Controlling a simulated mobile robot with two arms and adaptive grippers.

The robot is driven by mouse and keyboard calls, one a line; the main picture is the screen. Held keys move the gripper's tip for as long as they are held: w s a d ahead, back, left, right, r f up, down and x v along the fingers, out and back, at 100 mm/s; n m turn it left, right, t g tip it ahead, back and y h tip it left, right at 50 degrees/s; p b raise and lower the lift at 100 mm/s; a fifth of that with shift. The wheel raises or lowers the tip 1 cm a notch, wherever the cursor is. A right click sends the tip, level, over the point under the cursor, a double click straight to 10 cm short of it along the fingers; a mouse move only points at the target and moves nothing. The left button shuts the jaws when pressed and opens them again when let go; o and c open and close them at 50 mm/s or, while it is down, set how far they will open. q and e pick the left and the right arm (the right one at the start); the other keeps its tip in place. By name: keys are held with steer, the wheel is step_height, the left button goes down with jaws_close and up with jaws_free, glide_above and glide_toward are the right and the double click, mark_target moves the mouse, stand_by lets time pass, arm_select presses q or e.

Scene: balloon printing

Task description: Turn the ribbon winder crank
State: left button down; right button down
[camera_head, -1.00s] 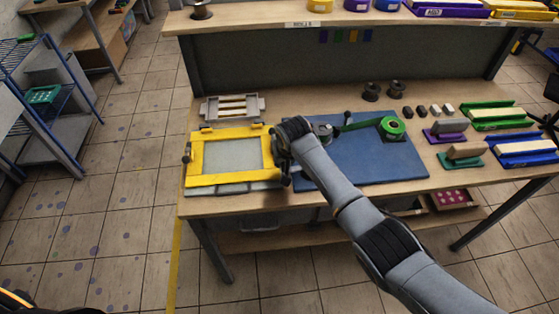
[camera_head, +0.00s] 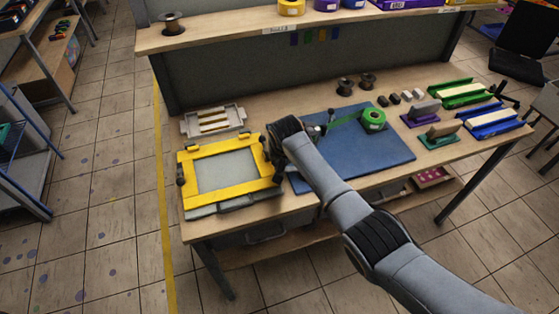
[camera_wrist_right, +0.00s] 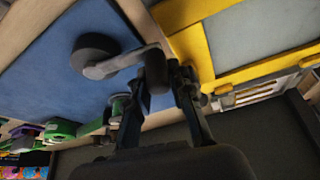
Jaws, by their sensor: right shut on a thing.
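The ribbon winder's crank (camera_wrist_right: 113,64) shows in the right wrist view as a grey arm with a dark round hub (camera_wrist_right: 93,54) over the blue mat and a dark handle (camera_wrist_right: 155,70) at its other end. My right gripper (camera_wrist_right: 164,82) is shut on this handle, with a finger on each side. In the head view the right gripper (camera_head: 275,163) is at the mat's left edge, and my arm hides the crank. A green ribbon (camera_head: 345,120) runs from the winder (camera_head: 313,131) to a green roll (camera_head: 373,119). My left gripper is not in view.
A yellow-framed screen (camera_head: 188,173) stands close left of the right gripper. The blue mat (camera_head: 385,153) is bare at its right front. Two dark spools (camera_head: 345,87) (camera_head: 367,80) stand behind it. Purple, green and blue holders fill the table's right end.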

stand_by(0.8)
steer(key=c, duration=1.2)
jaws_free()
steer(key=shift+o, duration=0.2)
steer(key=a+v, duration=0.1)
steer(key=v, duration=1.1)
steer(key=shift+d, duration=0.45)
